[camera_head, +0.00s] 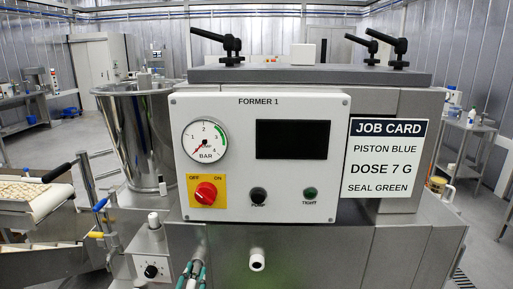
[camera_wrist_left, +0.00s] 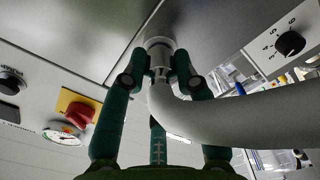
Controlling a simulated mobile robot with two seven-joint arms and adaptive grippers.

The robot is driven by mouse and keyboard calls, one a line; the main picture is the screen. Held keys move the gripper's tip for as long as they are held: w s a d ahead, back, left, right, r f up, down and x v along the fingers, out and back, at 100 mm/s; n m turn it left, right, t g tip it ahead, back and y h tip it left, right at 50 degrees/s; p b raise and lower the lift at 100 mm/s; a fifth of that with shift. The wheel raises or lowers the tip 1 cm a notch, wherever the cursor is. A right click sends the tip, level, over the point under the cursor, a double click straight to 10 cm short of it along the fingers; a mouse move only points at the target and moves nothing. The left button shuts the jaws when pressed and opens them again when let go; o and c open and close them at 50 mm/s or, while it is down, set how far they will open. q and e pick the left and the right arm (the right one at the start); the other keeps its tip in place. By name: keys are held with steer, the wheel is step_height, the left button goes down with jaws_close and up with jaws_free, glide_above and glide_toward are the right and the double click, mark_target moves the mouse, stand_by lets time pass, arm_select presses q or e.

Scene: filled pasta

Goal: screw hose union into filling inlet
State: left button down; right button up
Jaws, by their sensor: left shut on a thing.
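My left gripper (camera_head: 192,268) shows its green fingertips at the bottom of the head view, left of a white round stub (camera_head: 257,260) under the control panel. In the left wrist view, the left gripper (camera_wrist_left: 160,66) is shut on the pale hose union (camera_wrist_left: 158,46). A thick white hose (camera_wrist_left: 235,118) bends away from the union to the right. The union's far end is close to a grey metal face; I cannot tell whether it touches or is seated. The filling inlet cannot be made out for certain. My right gripper is not in view.
The white control panel (camera_head: 335,190) has a pressure gauge (camera_head: 205,140) and a red switch (camera_head: 206,193). A small knob box (camera_head: 152,270) stands left of the gripper. A steel hopper (camera_head: 140,130) is behind it. A job card (camera_head: 384,158) hangs at the right.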

arm_select(q)
steer(key=m, duration=0.5)
steer(key=shift+m+p, duration=0.4)
steer(key=shift+m, duration=0.4)
steer(key=m, duration=0.4)
steer(key=shift+w+r, duration=0.1)
steer(key=m, duration=0.4)
steer(key=shift+m, duration=0.4)
steer(key=m, duration=0.2)
steer(key=shift+m, duration=0.4)
